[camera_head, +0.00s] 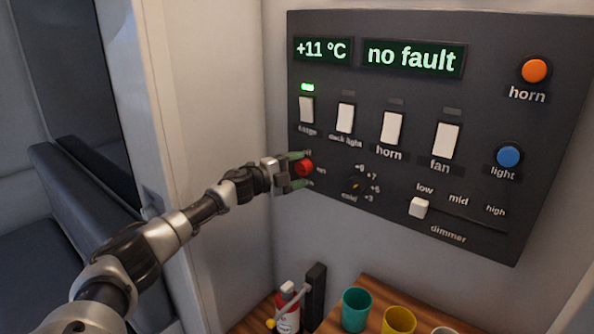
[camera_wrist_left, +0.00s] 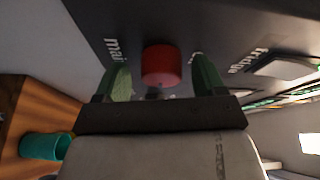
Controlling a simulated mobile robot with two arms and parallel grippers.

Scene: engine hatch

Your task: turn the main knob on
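The red main knob (camera_head: 304,168) sits at the lower left of the dark control panel (camera_head: 380,80). In the left wrist view the knob (camera_wrist_left: 161,64) is ahead, between the two green fingers, beside the printed "main" label. My left gripper (camera_head: 297,170) is at the panel with one finger above the knob and one below. It is open, and the left wrist view shows a gap on each side of the knob. The knob's pointer is not readable, and the gripper partly covers its labels. My right gripper is not in view.
The display (camera_head: 413,58) reads "no fault". Several white switches (camera_head: 392,128), a smaller dial (camera_head: 355,186) and a dimmer slider (camera_head: 418,207) are nearby.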

